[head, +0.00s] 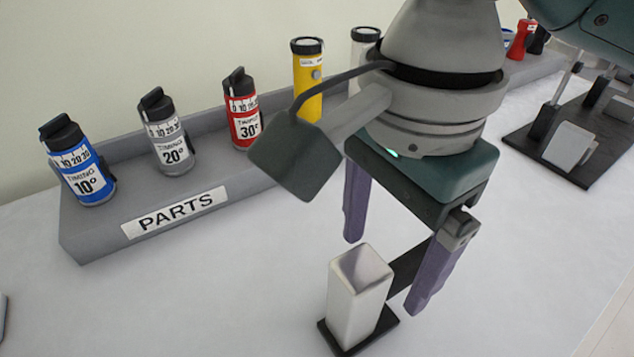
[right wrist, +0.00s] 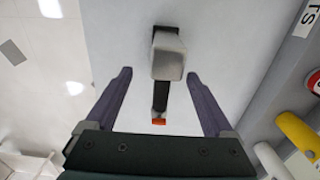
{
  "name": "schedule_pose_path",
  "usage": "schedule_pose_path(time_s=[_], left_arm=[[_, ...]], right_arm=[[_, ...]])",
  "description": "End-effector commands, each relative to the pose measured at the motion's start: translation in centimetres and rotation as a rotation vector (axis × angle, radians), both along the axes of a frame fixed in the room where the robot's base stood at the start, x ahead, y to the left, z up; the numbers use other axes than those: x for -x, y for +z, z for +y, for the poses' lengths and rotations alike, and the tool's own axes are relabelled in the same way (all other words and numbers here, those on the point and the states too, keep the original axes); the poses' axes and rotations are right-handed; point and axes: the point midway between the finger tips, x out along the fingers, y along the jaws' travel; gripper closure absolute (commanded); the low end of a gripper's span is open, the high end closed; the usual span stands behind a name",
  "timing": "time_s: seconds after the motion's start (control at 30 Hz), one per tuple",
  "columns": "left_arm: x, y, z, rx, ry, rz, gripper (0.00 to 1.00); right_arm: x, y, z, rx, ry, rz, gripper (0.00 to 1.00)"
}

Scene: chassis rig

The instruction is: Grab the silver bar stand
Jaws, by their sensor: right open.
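The silver bar stand (head: 358,290) is an upright silver block on a small black base, standing on the white table in the head view. In the right wrist view the silver bar stand (right wrist: 168,58) lies ahead of the fingers, centred between them, with a dark strip ending in an orange tip extending toward the gripper. My right gripper (head: 388,265) is open and empty, pointing down just behind and above the stand. In the right wrist view its two purple fingers (right wrist: 160,95) are wide apart and do not appear to touch the stand. My left gripper is not in view.
A grey PARTS rack (head: 85,225) behind holds blue (head: 80,165), grey (head: 167,135) and red (head: 243,112) timing cylinders and a yellow cylinder (head: 306,85). A dark plate (head: 590,165) with metal fittings lies at right. The table left of the stand is clear.

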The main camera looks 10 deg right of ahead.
Motion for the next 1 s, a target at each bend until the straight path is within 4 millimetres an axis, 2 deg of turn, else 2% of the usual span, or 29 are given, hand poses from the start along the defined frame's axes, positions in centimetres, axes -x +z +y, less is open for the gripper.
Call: schedule_pose_path(time_s=[0.03, 0.23, 0.5, 0.77, 0.83, 1.0], left_arm=[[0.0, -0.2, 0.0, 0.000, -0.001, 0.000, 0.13], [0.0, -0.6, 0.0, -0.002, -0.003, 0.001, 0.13], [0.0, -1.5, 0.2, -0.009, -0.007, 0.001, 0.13], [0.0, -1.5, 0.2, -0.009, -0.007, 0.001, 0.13], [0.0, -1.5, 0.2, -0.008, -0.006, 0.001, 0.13], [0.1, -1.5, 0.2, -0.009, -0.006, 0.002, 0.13]], right_arm=[[0.0, -0.8, 0.0, 0.002, 0.000, 0.002, 0.12], [-0.2, -2.6, 0.2, 0.001, 0.002, -0.001, 0.12], [-0.6, -6.5, 0.7, 0.001, 0.003, -0.001, 0.12], [-0.6, -6.9, 0.7, -0.001, 0.004, -0.004, 0.12], [-0.6, -6.8, 0.7, -0.001, 0.004, -0.004, 0.17], [-0.6, -6.8, 0.7, -0.001, 0.004, -0.004, 0.36]])
